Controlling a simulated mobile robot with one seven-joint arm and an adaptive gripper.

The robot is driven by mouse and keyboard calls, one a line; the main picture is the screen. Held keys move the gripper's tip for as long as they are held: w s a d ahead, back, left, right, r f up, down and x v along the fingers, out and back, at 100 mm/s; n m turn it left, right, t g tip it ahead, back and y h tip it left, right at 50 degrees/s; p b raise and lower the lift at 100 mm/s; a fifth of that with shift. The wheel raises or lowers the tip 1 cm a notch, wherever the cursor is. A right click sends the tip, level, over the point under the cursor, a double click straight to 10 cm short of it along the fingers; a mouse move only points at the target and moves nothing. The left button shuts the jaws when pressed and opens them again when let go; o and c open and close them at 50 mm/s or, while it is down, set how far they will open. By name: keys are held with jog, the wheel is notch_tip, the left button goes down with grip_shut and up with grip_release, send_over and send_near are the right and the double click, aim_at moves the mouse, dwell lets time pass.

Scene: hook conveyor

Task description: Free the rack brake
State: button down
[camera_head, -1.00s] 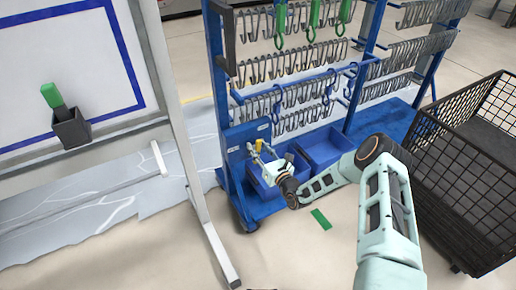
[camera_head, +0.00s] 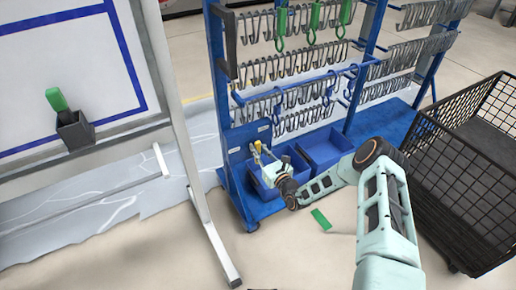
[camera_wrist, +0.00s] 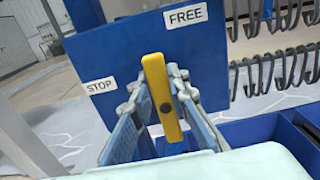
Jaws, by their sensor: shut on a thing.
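The rack brake is a yellow lever (camera_wrist: 162,97) on a blue plate (camera_wrist: 110,55) on the rack's end post. Its top end points up, between the STOP label (camera_wrist: 101,86) at left and the FREE label (camera_wrist: 185,16) at upper right. In the head view the lever (camera_head: 258,146) is a small yellow spot at the end of my arm. My gripper (camera_wrist: 157,92) has one finger on each side of the lever and is shut on it.
Blue bins (camera_head: 325,148) sit low on the rack, right of my gripper. Rows of metal hooks (camera_head: 285,66) hang above. A whiteboard stand (camera_head: 215,255) is at left and a black mesh cart (camera_head: 475,150) at right. A green block (camera_head: 321,219) lies on the floor.

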jog(key=c, duration=1.8)
grip_release()
jog(key=shift+c, duration=0.2)
jog(key=v, duration=1.2)
jog(key=shift+r, duration=0.1)
